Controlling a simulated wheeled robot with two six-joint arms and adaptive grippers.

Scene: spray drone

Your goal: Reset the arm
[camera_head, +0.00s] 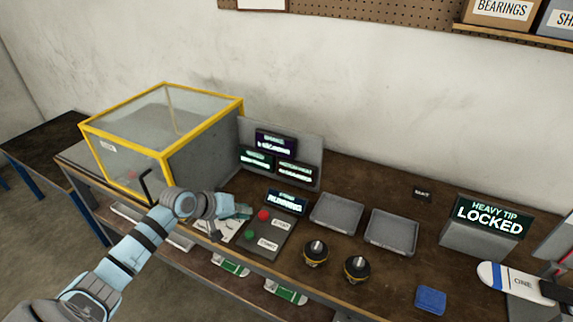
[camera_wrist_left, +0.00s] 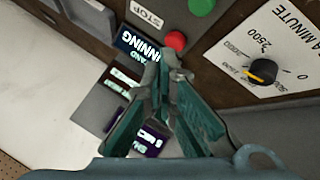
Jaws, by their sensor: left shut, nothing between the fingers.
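My left arm comes in from the left in the head view, and its gripper (camera_head: 240,212) is over the left end of the control panel (camera_head: 268,240). In the left wrist view the left gripper (camera_wrist_left: 165,70) is shut and empty, its teal fingers together. The red stop button (camera_head: 264,215) is just right of the fingertips and also shows in the left wrist view (camera_wrist_left: 175,41). The green start button (camera_head: 250,236) is below it. A dial (camera_wrist_left: 262,72) with a number scale shows at right in the left wrist view. My right gripper is not in view.
A yellow-framed clear enclosure (camera_head: 215,139) stands at left behind my arm. Two grey trays (camera_head: 337,211) (camera_head: 391,232), two black-and-gold parts (camera_head: 315,253) (camera_head: 357,269) and a blue block (camera_head: 431,299) are on the bench. A sign (camera_head: 489,217) reads "HEAVY TIP LOCKED".

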